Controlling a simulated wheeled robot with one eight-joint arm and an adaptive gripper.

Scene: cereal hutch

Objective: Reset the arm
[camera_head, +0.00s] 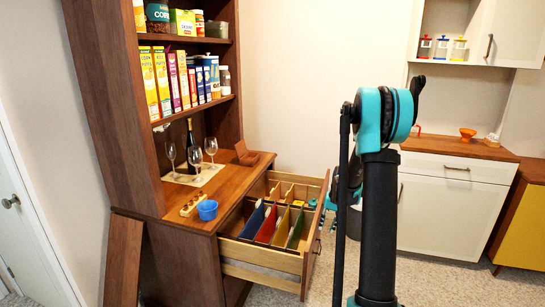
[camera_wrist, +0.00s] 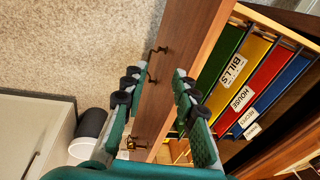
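My arm stands at the right of the head view, bent at a teal joint, and hides part of my gripper. In the wrist view my gripper (camera_wrist: 156,75) is open, its two teal fingers with black pads wide apart. No object is held. The brown front of the pulled-out drawer (camera_wrist: 187,48) lies between and beyond the fingers; I cannot tell whether they touch it. In the head view the open drawer (camera_head: 262,261) holds several coloured folders. In the wrist view they include the green BILLS folder (camera_wrist: 220,58) and yellow HOUSE folder (camera_wrist: 247,82).
A white cabinet (camera_head: 445,210) stands right of my arm. A dark bin (camera_wrist: 91,122) stands on the floor. The carpet (camera_wrist: 80,40) beside the drawer is clear.

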